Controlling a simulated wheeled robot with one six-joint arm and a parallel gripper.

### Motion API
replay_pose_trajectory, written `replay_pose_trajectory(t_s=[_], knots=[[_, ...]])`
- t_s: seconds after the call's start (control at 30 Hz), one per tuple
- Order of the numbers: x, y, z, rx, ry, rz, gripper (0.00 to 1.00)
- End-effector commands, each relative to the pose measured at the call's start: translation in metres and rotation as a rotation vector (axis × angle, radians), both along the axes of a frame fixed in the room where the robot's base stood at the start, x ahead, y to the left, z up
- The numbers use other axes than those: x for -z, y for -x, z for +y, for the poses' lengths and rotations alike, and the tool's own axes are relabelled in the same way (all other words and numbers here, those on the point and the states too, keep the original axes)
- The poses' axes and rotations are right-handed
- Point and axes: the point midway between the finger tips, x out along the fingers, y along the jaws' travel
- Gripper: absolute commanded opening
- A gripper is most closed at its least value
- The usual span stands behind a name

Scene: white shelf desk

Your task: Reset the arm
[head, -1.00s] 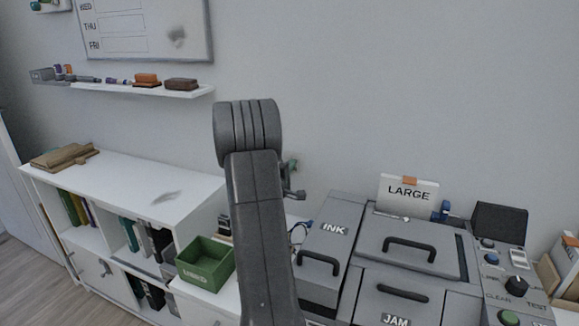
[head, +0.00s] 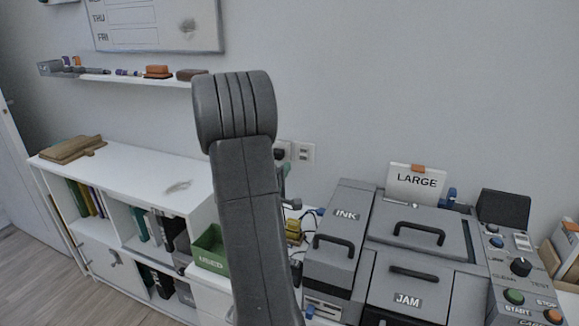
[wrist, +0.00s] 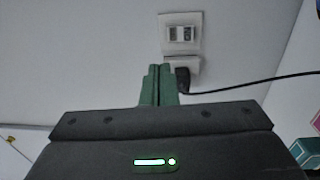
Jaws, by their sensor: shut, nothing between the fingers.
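My arm stands upright in the middle of the head view, its thick dark grey links covering what is behind it. My gripper (wrist: 159,70) shows in the wrist view as two green fingers held together, with nothing between them. They point toward the wall, just below and left of a wall outlet (wrist: 181,33) with a black plug (wrist: 183,78) and cable. In the head view my gripper is mostly hidden behind the arm.
A grey printer-like machine (head: 405,236) with INK and JAM covers stands right of my arm. A green USED bin (head: 210,249) and a white shelf unit (head: 135,176) are on the left. A wall ledge (head: 120,79) holds markers and erasers. Bare wall lies above the machine.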

Motion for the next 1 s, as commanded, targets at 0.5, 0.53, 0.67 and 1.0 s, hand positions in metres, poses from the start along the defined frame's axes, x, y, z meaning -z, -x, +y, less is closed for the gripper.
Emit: replay_pose_trajectory(t_s=[0.5, 0.53, 0.67, 1.0], knots=[[-0.001, 0.004, 0.001, 0.0, 0.0, 0.0, 0.0], [0.0, 0.003, 0.001, 0.0, 0.0, 0.0, 0.0], [0.001, -0.004, -0.002, 0.001, 0.0, -0.001, 0.0], [0.007, -0.052, -0.022, 0.002, 0.001, -0.001, 0.0]])
